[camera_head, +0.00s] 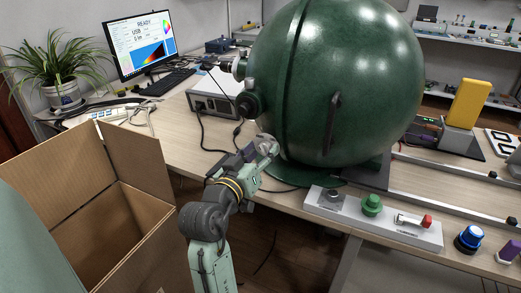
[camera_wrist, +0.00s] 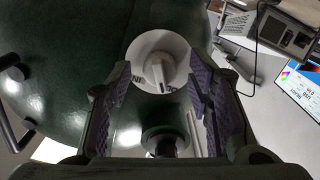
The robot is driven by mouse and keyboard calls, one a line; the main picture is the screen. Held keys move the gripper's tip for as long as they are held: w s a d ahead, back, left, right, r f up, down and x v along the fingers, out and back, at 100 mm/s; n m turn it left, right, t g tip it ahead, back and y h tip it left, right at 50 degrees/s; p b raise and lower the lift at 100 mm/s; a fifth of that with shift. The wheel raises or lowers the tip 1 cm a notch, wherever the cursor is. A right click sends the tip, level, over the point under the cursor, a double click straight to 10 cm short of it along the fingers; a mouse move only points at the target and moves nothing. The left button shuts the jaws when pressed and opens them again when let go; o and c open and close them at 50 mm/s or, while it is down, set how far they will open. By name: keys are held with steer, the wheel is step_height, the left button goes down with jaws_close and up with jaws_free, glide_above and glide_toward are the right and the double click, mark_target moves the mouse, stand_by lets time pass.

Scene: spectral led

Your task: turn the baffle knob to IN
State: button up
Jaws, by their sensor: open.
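The baffle knob (camera_wrist: 158,70) shows in the wrist view as a white round dial with a raised white grip bar, set on the green sphere. Dark letters on its lower left look like IN, and partly hidden ones on its lower right look like the start of OUT. The bar runs nearly upright, its lower end close to the right-hand letters. My gripper (camera_wrist: 157,80) is open, with one purple-padded finger on each side of the knob and gaps to it. In the head view my gripper (camera_head: 262,150) is at the sphere's lower left; the knob cannot be made out there.
The large green sphere (camera_head: 350,80) stands on the wooden table (camera_head: 185,125). A dark port (camera_wrist: 165,140) projects below the knob in the wrist view. A grey instrument box (camera_head: 213,100) with cables is left of the sphere. An open cardboard box (camera_head: 150,160) stands beside my arm.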

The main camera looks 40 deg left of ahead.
jaws_close()
stand_by(0.7)
